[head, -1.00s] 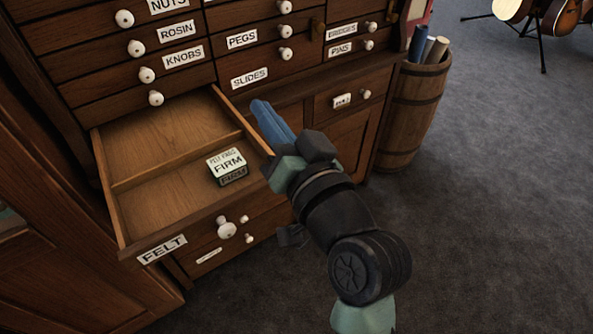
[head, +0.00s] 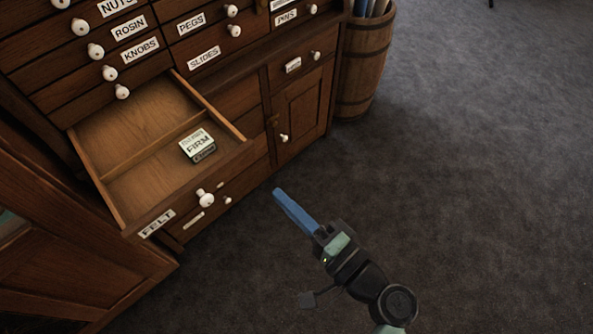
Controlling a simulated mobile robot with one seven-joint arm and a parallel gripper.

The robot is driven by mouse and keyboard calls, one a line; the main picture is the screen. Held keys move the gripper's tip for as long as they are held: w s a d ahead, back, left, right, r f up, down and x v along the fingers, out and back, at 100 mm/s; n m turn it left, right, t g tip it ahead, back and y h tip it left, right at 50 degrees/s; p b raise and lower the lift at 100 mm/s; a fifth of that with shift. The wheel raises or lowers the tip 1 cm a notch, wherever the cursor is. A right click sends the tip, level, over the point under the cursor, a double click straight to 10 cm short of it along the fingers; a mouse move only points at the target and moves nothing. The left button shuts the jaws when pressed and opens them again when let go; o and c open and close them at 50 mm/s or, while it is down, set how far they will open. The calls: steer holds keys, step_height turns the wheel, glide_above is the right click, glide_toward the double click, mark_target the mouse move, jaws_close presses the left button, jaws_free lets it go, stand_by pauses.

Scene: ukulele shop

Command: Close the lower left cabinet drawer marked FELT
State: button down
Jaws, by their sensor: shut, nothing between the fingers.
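The FELT drawer (head: 112,182) is pulled well out of the cabinet at the lower left. Its front carries a FELT label (head: 157,223) and a white knob (head: 205,198). A small box marked FIRM (head: 197,146) lies inside, in the right compartment behind the divider. My gripper (head: 279,194) has blue fingers and is shut and empty. In the picture it is to the right of the drawer front, over the dark carpet, apart from the drawer.
The wooden cabinet (head: 252,62) has several shut drawers above and a cupboard door (head: 300,112) to the right. A barrel (head: 362,65) with rolls stands beyond it. A wooden cabinet (head: 60,245) stands at the left. Open carpet (head: 470,150) lies to the right.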

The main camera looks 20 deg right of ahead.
mark_target(242, 159)
steer(key=x, duration=0.9)
steer(key=shift+b, duration=0.4)
